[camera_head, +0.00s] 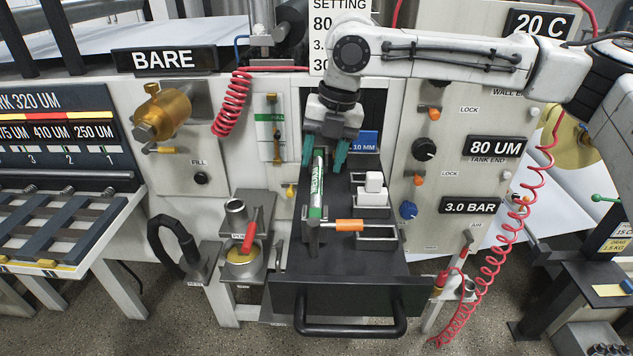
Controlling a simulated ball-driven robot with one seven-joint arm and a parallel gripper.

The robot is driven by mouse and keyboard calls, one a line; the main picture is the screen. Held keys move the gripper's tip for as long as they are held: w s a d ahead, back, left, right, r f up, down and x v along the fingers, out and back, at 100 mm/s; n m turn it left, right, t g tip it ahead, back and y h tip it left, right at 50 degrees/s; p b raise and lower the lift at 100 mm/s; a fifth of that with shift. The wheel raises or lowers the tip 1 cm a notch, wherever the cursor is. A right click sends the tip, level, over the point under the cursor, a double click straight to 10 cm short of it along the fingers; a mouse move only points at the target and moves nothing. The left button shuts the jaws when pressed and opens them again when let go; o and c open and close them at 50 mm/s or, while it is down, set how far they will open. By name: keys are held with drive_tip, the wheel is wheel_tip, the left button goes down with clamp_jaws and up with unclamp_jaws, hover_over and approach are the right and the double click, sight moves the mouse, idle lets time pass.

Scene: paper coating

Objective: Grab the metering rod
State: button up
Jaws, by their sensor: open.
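My gripper (325,158) has two teal fingers, points down and is open. It is over the back of an open black drawer (290,275), near the upper end of a green-and-white lettered cylinder (317,185). The left finger overlaps that end; I cannot tell if they touch. No part here is labelled as the metering rod. On the far left, dark bars lie in a sloped rack (60,232) under a board (60,118) with micron labels and slot numbers; I cannot tell whether one of them is the rod.
In the drawer are white blocks (372,192), an orange-handled tool (347,225) and a blue 10 MM block (366,141). A red-handled tool stands in a pot (243,260) left of the drawer. A red coiled hose (497,265) hangs on the right. The drawer handle (345,330) juts forward.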

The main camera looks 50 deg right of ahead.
sight(318, 178)
drive_tip(key=shift+w+a+f, duration=0.1)
drive_tip(key=shift+w+f, duration=0.1)
drive_tip(key=shift+f, duration=0.95)
drive_tip(key=shift+w+f, duration=0.15)
drive_tip(key=shift+f, duration=0.95)
drive_tip(key=shift+c, duration=0.4)
clamp_jaws()
